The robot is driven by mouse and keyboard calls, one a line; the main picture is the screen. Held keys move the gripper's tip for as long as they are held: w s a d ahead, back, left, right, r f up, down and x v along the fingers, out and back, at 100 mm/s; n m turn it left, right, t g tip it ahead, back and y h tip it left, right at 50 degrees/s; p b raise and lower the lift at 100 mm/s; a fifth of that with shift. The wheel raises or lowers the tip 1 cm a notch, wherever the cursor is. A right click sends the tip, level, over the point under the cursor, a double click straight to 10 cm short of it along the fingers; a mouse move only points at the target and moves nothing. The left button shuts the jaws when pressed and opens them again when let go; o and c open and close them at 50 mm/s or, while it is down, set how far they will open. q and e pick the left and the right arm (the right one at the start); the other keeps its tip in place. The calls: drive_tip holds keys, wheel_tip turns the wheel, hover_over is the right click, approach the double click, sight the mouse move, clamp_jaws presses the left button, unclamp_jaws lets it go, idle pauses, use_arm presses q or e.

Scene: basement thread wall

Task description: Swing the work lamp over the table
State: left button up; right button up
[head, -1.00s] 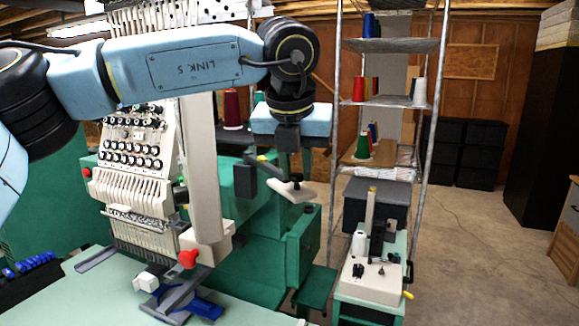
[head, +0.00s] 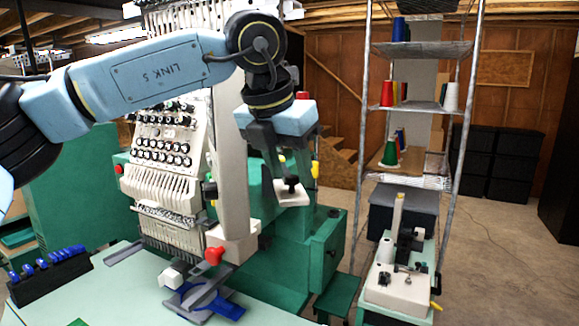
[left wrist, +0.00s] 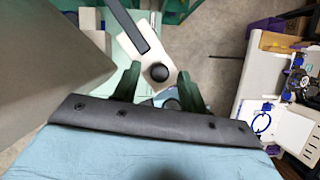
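The work lamp shows as a cream head with a round black knob (head: 291,185), beside the green machine in the head view. In the left wrist view, its cream head (left wrist: 146,70) and dark bar lie ahead of the fingers, with the knob between the fingertip lines. My left gripper (head: 287,172) points down over the lamp head, its fingers apart on either side of the knob. Gaps show at both sides; I cannot tell how deep the fingertips reach. The pale green table (head: 115,295) is at lower left. The lamp's arm is mostly hidden behind my gripper. My right gripper is out of view.
A cream post (head: 231,170) with a red knob (head: 213,255) stands close left of my gripper. The multi-needle machine (head: 165,185) is behind it. A wire shelf (head: 415,105) with thread cones and a small cream machine (head: 398,288) are at right. Floor is clear farther right.

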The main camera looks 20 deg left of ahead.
use_arm(q)
drive_tip(key=v, duration=1.3)
drive_tip(key=shift+r, duration=0.2)
drive_tip(key=shift+s, duration=0.1)
